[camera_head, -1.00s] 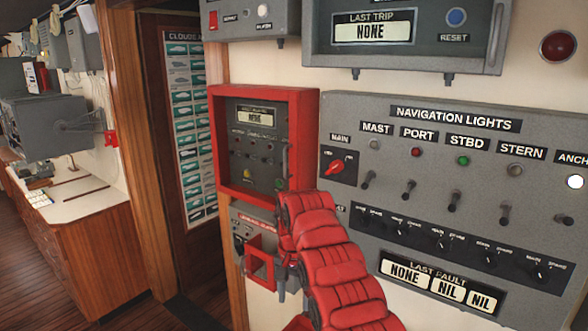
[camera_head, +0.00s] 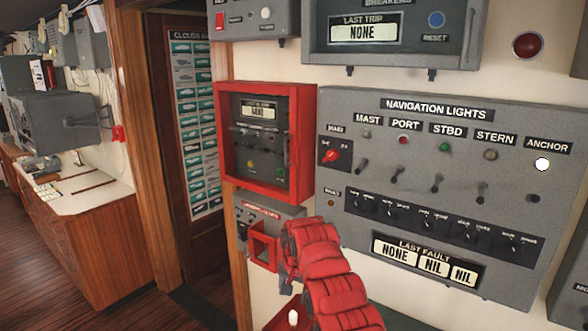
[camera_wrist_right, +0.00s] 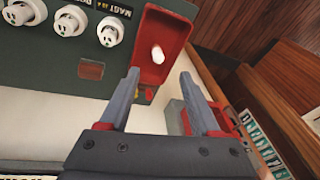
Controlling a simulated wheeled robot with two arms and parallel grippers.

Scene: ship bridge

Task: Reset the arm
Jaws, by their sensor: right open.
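My right arm, in red padded segments, rises from the bottom of the head view in front of the wall panels. Its gripper (camera_wrist_right: 159,75) shows best in the right wrist view, with two dark fingers apart and nothing between them. Beyond the fingertips is a red open-fronted box (camera_wrist_right: 152,28) with a white peg (camera_wrist_right: 157,53) in it. In the head view the gripper is mostly hidden by the arm, below the red-framed panel (camera_head: 222,135). My left gripper is not in view.
The grey navigation lights panel (camera_head: 400,218) is on the wall to the right of the arm. A small grey box with a red guard (camera_head: 263,250) is just left of the arm. A wooden counter (camera_head: 85,245) stands at the far left, beyond a doorway.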

